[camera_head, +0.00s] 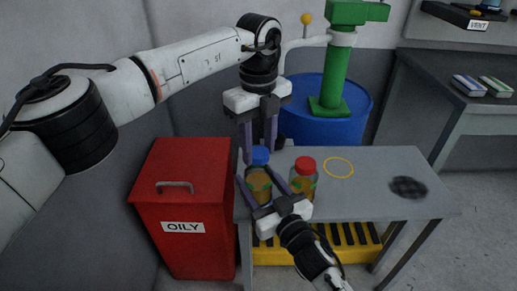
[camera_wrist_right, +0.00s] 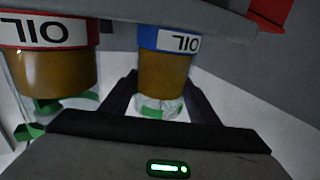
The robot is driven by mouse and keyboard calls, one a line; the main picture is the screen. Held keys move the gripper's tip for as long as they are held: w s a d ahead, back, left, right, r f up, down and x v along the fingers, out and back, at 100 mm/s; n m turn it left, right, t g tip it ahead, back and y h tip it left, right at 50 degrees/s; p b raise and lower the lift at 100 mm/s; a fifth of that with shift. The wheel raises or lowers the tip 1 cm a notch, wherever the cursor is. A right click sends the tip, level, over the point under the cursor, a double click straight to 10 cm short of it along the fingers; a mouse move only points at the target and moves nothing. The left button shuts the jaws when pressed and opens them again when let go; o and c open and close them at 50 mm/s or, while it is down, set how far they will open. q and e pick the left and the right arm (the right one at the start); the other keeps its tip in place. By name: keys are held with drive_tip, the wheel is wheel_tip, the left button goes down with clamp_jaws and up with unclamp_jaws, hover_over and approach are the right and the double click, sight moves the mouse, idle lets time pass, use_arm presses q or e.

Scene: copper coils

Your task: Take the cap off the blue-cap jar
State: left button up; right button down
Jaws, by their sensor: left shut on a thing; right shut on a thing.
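The blue-cap jar (camera_head: 259,188) holds amber liquid and stands upright near the left edge of the grey table. My left gripper (camera_head: 259,148) reaches down from above and is shut on the cap. My right gripper (camera_head: 257,186) comes from the front and is shut on the jar's body. In the right wrist view the jar (camera_wrist_right: 165,75), with a blue "OIL" label, appears upside down between the fingers (camera_wrist_right: 158,100).
A red-cap jar (camera_head: 304,182) stands close on the right; it also shows in the right wrist view (camera_wrist_right: 55,70). The table (camera_head: 365,205) bears a yellow ring (camera_head: 339,159) and a dark patch (camera_head: 408,187). A red bin (camera_head: 185,195) stands left, a blue drum (camera_head: 350,115) behind.

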sight(258, 152)
use_arm(q)
drive_tip(key=shift+r, duration=1.55)
use_arm(e)
drive_tip(key=c, duration=0.6)
unclamp_jaws()
drive_tip(key=shift+s, duration=0.1)
